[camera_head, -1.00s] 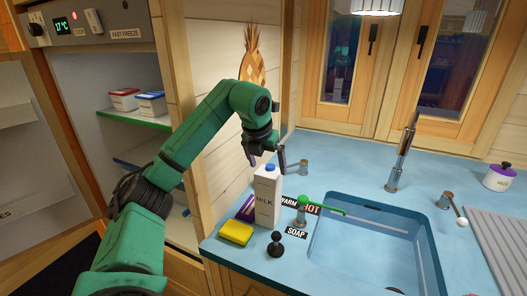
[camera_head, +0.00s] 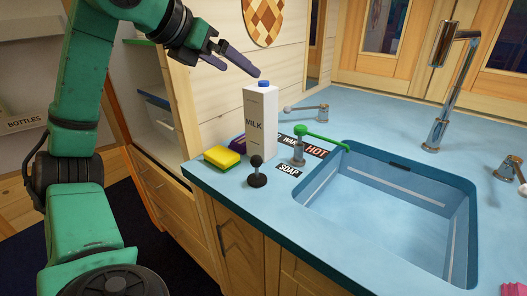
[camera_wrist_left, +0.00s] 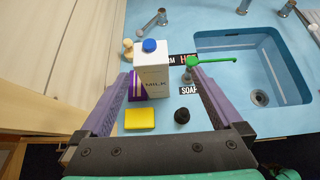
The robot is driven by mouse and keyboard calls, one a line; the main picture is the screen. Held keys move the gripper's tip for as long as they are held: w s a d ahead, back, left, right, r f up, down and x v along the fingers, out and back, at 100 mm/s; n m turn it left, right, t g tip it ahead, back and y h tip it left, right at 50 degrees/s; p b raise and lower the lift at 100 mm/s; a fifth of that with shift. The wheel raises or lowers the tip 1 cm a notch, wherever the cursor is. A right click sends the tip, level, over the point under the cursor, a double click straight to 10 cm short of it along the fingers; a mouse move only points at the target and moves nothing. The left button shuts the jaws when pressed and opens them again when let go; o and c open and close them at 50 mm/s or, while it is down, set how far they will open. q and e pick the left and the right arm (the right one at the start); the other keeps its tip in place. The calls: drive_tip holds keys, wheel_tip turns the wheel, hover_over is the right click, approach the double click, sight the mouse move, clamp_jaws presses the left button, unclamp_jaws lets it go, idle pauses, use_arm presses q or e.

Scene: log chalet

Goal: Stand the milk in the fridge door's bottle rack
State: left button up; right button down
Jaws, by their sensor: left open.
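The milk (camera_head: 259,125) is a white carton with a blue cap, upright on the blue counter left of the sink. My left gripper (camera_head: 238,68) is open and empty, above and to the left of the carton. In the left wrist view the milk (camera_wrist_left: 152,72) shows between the two spread purple fingers, with no visible grip on it. A bottle rack labelled BOTTLES (camera_head: 25,123) is at the far left, partly hidden by my left arm.
A yellow sponge (camera_head: 221,157), a black knob-shaped soap pump (camera_head: 257,172) and a green-handled tap (camera_head: 300,146) stand close around the milk. A purple item lies partly hidden behind it. The sink (camera_head: 385,200) is to the right. The fridge opening (camera_head: 140,90) is behind my left arm.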

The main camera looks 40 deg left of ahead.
sight(255, 89)
use_arm(q)
drive_tip(key=w+f, duration=0.1)
drive_tip(key=w+a+f, duration=0.1)
drive_tip(key=w, duration=0.1)
drive_tip(key=w+a+f, duration=0.1)
drive_tip(key=f, duration=0.1)
drive_tip(key=shift+w+a+f, duration=0.1)
drive_tip(key=shift+w+a, duration=0.15)
drive_tip(key=shift+w, duration=0.1)
drive_tip(key=x, duration=0.4)
drive_tip(key=shift+s+d+b, duration=0.1)
drive_tip(key=shift+d+b, duration=0.2)
drive_tip(key=shift+d, duration=0.1)
drive_tip(key=x, duration=0.4)
drive_tip(key=shift+s+a, duration=0.1)
drive_tip(key=shift+a, duration=0.1)
drive_tip(key=shift+s, duration=0.1)
use_arm(e)
drive_tip(key=s+a, duration=0.1)
drive_tip(key=s+a+f, duration=0.1)
drive_tip(key=s, duration=0.1)
drive_tip(key=shift+a, duration=0.1)
use_arm(q)
drive_tip(key=shift+s, duration=0.1)
drive_tip(key=c, duration=1.5)
clamp_jaws()
use_arm(e)
drive_tip(key=shift+s, duration=0.1)
